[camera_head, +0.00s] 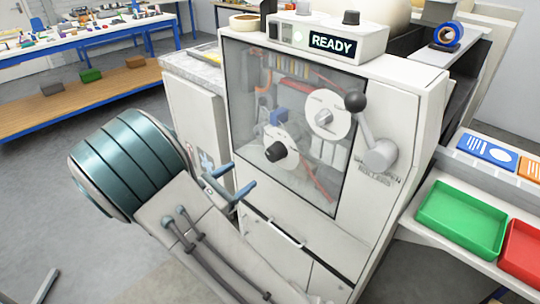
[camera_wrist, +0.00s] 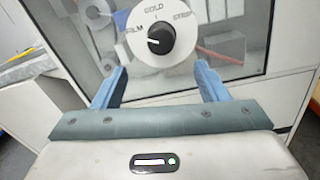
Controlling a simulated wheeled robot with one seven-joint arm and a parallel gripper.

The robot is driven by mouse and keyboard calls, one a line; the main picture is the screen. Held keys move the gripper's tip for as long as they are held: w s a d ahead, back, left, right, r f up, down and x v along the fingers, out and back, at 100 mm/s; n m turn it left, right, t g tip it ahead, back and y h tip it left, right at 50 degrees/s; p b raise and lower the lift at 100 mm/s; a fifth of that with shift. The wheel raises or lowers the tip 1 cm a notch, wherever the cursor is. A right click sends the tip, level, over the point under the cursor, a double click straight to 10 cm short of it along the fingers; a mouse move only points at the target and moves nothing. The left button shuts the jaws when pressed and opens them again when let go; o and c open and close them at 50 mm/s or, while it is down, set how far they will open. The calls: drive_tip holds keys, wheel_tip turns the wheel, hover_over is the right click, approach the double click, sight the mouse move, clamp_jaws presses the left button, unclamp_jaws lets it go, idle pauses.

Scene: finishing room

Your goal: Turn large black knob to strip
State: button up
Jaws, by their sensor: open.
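The large black knob (camera_head: 276,151) sits on a round white dial on the front panel of the machine. In the wrist view the knob (camera_wrist: 160,40) shows below centre of the dial lettering: FILM at left, GOLD at top, STRIP at right. A white mark on the knob appears to point left, toward FILM. My gripper (camera_head: 238,178) is open, its blue fingers to the left of and below the knob in the head view. In the wrist view the fingers (camera_wrist: 162,70) stand apart, below the knob and not touching it.
A lever with a black ball (camera_head: 355,101) juts out at right. A READY display (camera_head: 331,42) is on top. Green (camera_head: 462,218) and red trays stand on the right shelf.

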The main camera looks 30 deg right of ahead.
sight(271, 155)
drive_tip(key=p+x, duration=0.1)
drive_tip(key=x, duration=1.2)
drive_tip(key=shift+d, duration=0.15)
drive_tip(key=c, duration=1)
